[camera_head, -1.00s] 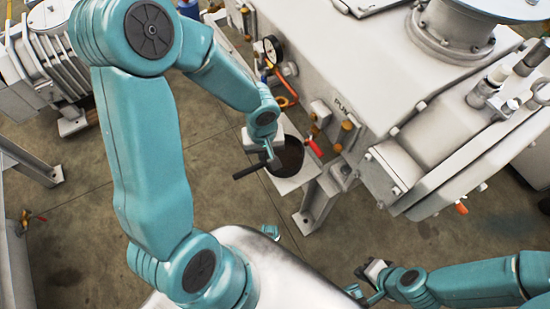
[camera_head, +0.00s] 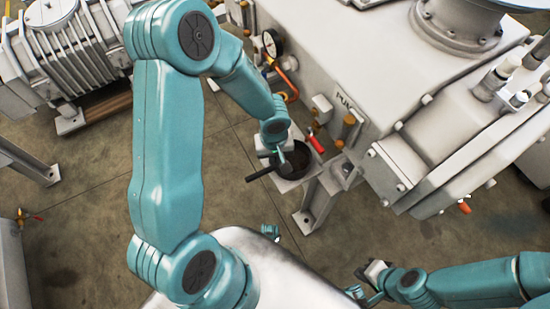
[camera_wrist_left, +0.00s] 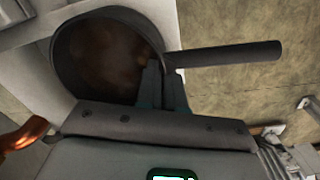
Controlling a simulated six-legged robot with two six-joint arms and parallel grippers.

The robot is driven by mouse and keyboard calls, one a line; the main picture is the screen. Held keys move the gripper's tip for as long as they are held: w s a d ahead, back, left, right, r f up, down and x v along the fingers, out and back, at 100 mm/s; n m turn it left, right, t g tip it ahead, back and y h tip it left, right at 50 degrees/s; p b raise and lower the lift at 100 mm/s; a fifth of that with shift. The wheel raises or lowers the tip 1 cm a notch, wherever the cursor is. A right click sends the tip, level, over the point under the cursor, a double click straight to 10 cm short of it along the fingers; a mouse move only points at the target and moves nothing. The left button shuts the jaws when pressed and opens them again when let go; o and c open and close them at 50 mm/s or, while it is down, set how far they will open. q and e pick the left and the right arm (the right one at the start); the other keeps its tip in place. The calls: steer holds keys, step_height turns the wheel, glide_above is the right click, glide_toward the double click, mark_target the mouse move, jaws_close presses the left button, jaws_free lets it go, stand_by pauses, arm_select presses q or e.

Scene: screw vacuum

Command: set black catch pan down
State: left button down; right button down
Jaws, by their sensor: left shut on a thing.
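The black catch pan (camera_head: 299,160) is a round, dark, open pan with a straight black handle (camera_head: 260,174) pointing to the lower left. In the left wrist view the pan (camera_wrist_left: 105,58) shows a brownish inside, and its handle (camera_wrist_left: 225,54) points right. My left gripper (camera_head: 276,159) is shut on the pan near where the handle joins it.
The large grey machine (camera_head: 390,75) stands behind and right of the pan. A red-handled valve (camera_head: 317,144) is close to the pan's right side, and a pressure gauge (camera_head: 271,44) is above it. Open concrete floor (camera_head: 100,200) lies to the left.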

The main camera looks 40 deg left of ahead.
arm_select(q)
steer(key=shift+f+b, duration=0.15)
steer(key=shift+b, duration=0.15)
steer(key=c, duration=1.3)
jaws_free()
steer(key=shift+o, duration=0.2)
steer(key=shift+r+p, duration=0.5)
steer(key=shift+p, duration=0.05)
step_height(320, 180, up, 11)
steer(key=p, duration=0.4)
steer(key=s+d+f+m+h, duration=0.3)
steer(key=s+d+f+m, duration=0.4)
steer(key=f, duration=0.8)
steer(key=s+d, duration=0.3)
steer(key=d, duration=0.2)
steer(key=shift+d+f+h, duration=0.3)
steer(key=shift+d+h, duration=0.1)
steer(key=shift+s, duration=0.15)
